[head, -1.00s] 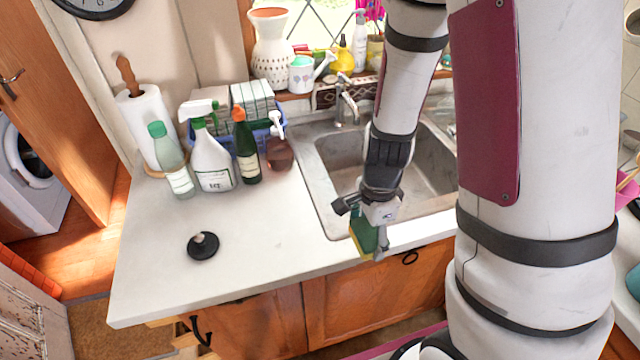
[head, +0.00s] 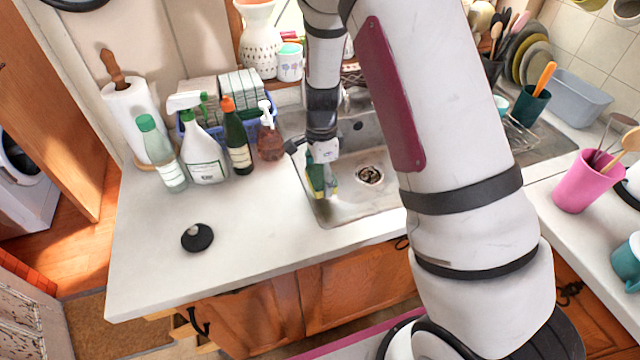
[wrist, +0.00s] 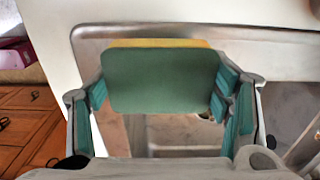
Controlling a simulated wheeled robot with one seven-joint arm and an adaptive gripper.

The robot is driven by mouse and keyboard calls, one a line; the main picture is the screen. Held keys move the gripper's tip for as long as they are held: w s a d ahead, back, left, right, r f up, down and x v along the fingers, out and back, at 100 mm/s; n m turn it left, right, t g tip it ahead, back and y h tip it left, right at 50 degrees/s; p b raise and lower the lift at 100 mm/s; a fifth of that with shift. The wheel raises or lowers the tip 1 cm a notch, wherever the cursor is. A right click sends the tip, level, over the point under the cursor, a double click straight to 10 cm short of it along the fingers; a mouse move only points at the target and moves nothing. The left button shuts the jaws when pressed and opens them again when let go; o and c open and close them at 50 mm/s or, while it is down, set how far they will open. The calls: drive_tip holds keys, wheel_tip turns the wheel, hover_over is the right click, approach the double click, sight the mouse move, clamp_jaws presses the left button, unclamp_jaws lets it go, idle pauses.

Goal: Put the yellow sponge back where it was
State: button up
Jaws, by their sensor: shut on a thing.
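My gripper (head: 322,176) is shut on the yellow sponge (head: 316,186), which has a green scouring side. In the head view the sponge appears against the left part of the sink (head: 345,208); its height above the sink cannot be told. In the wrist view the green face of the sponge (wrist: 160,82) is toward me, with a yellow strip along its top edge. The fingers (wrist: 160,98) press on its left and right sides. The sink rim (wrist: 250,38) lies beyond and below it.
A soap pump bottle (head: 270,135), a dark green bottle (head: 238,145), a spray bottle (head: 205,155) and a blue basket (head: 185,130) stand left of the sink. A black sink plug (head: 197,237) lies on the counter. The front left counter is otherwise clear.

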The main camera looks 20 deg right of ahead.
sight(320, 185)
drive_tip(key=shift+w+a+f+p, duration=0.1)
drive_tip(key=shift+w+f+p, duration=0.1)
drive_tip(key=shift+f, duration=0.7)
drive_tip(key=shift+w+f+p, duration=0.1)
drive_tip(key=shift+f+p, duration=0.1)
drive_tip(key=shift+f, duration=0.7)
drive_tip(key=o, duration=1.2)
drive_tip(key=shift+f, duration=0.15)
